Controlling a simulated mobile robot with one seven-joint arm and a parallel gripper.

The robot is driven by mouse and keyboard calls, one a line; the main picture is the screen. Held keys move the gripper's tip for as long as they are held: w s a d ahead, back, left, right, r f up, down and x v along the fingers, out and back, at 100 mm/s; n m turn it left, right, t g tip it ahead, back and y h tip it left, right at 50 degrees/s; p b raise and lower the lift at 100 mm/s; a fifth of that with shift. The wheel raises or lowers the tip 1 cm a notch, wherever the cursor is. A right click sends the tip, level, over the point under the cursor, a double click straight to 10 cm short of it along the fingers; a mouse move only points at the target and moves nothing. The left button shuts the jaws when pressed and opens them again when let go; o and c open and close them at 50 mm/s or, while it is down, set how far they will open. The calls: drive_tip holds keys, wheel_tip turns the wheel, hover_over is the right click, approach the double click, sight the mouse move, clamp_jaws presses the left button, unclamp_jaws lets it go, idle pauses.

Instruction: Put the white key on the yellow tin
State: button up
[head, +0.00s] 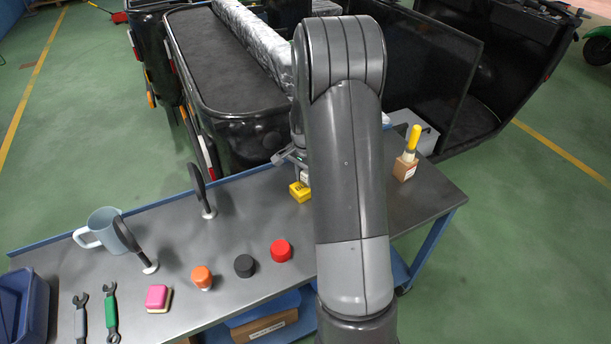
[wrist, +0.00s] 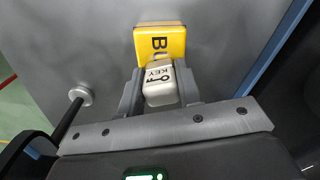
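The white key (wrist: 160,84) is a small white block marked KEY with a key symbol. In the wrist view it sits between the two fingers of my gripper (wrist: 161,88), which appear shut on its sides. The yellow tin (wrist: 160,43), with black letters partly covered, is just beyond the key, which overlaps its near edge in the picture. I cannot tell whether they touch. In the head view the yellow tin (head: 299,192) stands on the bench; the white key (head: 305,176) shows just above it, partly behind my arm. My gripper is mostly hidden there.
On the grey bench (head: 236,235) stand a black-handled tool (head: 199,188) left of the tin and a yellow-handled tool in a wooden block (head: 407,160) to the right. Red (head: 281,250), black (head: 244,265) and orange (head: 201,276) knobs stand nearer. A mug (head: 100,229) is farther left.

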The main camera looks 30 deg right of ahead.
sight(305, 173)
drive_tip(key=o, duration=0.4)
drive_tip(key=shift+r, duration=0.1)
drive_tip(key=s+a+r+n+t, duration=0.1)
drive_tip(key=s+a+r, duration=0.1)
drive_tip(key=r, duration=0.7)
drive_tip(key=s+a+r+n, duration=0.2)
drive_tip(key=r, duration=0.7)
drive_tip(key=s+a+r+n+t, duration=0.1)
drive_tip(key=s+a+r+n, duration=0.1)
drive_tip(key=s, duration=0.5)
drive_tip(key=s+a+r+n+t, duration=0.2)
drive_tip(key=s+a+n, duration=0.3)
drive_tip(key=s, duration=0.3)
drive_tip(key=s+a+r+n+t, duration=0.1)
drive_tip(key=s+a+r+n, duration=0.2)
drive_tip(key=s, duration=0.4)
drive_tip(key=shift+s+a+r+n+t, duration=0.25)
drive_tip(key=shift+a+r, duration=0.35)
drive_tip(key=shift+a, duration=0.65)
drive_tip(key=shift+w, duration=0.1)
